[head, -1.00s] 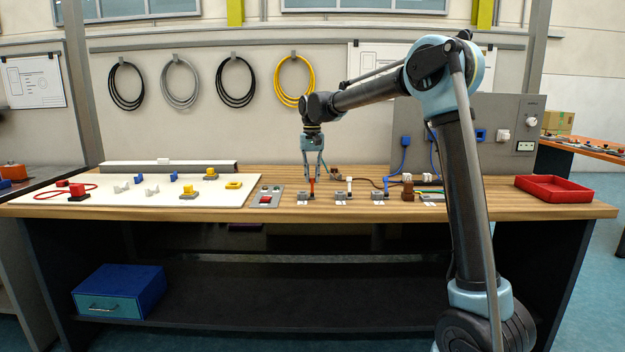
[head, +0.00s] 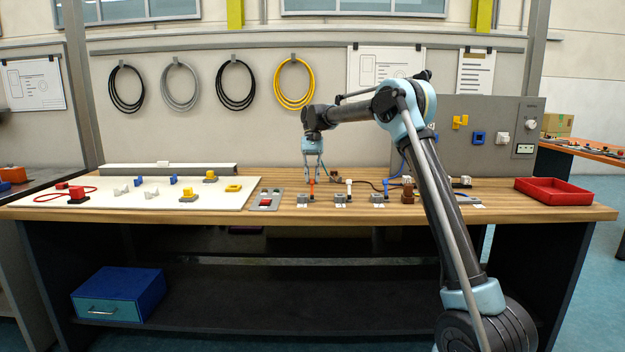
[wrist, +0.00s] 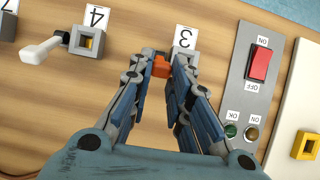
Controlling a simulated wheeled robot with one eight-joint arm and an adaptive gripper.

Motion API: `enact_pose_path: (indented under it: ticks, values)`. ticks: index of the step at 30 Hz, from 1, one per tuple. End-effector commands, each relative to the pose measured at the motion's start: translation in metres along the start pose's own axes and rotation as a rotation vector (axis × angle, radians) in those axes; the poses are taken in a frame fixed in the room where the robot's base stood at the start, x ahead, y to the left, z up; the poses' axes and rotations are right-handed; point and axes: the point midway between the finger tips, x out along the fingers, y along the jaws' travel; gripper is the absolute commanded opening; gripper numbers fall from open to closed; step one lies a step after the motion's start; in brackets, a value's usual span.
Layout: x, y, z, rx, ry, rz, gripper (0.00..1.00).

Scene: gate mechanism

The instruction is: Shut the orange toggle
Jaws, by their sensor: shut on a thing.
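The orange toggle (head: 312,187) stands up from a small grey base (head: 303,199) at the front middle of the workbench. In the wrist view its orange tip (wrist: 162,66) shows between my fingertips, beside the label marked 3 (wrist: 186,37). My gripper (head: 313,180) points down over it, and in the wrist view its fingertips (wrist: 164,60) are closed around the orange part. The fingers hide most of the lever and part of its base.
A white-lever toggle (head: 348,187) labelled 4 (wrist: 95,16) stands just right of the orange one. A panel with a red rocker switch (wrist: 261,65) lies on the other side. A blue-lever toggle (head: 384,188) and a red tray (head: 553,191) are further right.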

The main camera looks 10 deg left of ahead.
Motion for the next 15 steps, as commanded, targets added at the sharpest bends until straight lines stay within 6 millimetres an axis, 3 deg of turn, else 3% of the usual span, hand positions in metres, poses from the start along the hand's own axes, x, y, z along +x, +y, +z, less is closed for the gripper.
enact_pose_path:
  ticks: [11,12,15]
  values:
    - [-0.0005,0.0003,-0.0007,0.001,-0.002,-0.001,0.00]
    - [-0.0005,0.0003,-0.0007,0.001,-0.002,0.000,0.20]
    - [-0.0004,0.0002,-0.0006,0.001,-0.002,0.000,0.38]
